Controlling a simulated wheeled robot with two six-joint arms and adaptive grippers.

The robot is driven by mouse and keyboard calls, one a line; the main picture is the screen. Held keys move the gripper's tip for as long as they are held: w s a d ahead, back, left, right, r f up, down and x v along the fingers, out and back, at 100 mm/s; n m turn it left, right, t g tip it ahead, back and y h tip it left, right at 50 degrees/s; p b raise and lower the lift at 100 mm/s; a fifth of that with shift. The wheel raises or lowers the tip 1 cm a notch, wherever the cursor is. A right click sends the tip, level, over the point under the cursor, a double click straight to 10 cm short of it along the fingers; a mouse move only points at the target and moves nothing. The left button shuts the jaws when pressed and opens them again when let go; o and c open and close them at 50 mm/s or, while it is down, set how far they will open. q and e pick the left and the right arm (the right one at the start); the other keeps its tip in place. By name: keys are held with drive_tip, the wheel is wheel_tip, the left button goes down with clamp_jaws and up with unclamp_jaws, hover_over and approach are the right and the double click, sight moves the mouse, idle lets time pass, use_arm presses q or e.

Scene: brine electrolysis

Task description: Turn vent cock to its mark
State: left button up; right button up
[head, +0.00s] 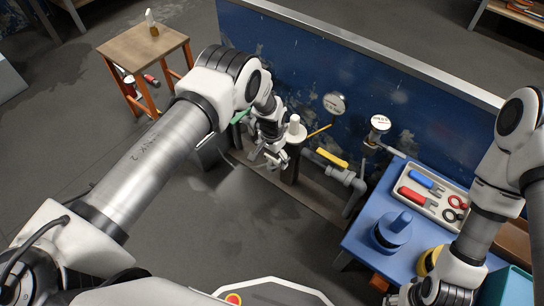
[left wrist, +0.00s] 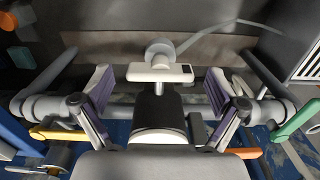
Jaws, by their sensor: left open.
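A white bar handle (left wrist: 160,72), apparently the vent cock, shows in the left wrist view in front of a dark cylinder (left wrist: 158,108). A small dark patch sits at the handle's right end. My left gripper (left wrist: 158,92) is open, with its purple pads on either side of the handle and clear gaps to both. In the head view my left gripper (head: 272,158) is low in front of the pipework, and hides the handle. I cannot make out a separate target mark. My right gripper (head: 405,296) is at the bottom edge, partly cut off, and its jaws are unclear.
Grey pipes (head: 345,176) with a yellow lever (head: 332,157) run along the blue wall (head: 290,62). Two gauges (head: 334,103) (head: 380,123) stand above. A blue table (head: 358,236) with a tool tray (head: 412,208) is at right. A wooden stool (head: 130,48) stands at left. Open floor lies between.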

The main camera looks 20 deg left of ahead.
sight(272, 158)
use_arm(q)
wheel_tip(272, 158, up, 12)
idle(0.4)
idle(0.3)
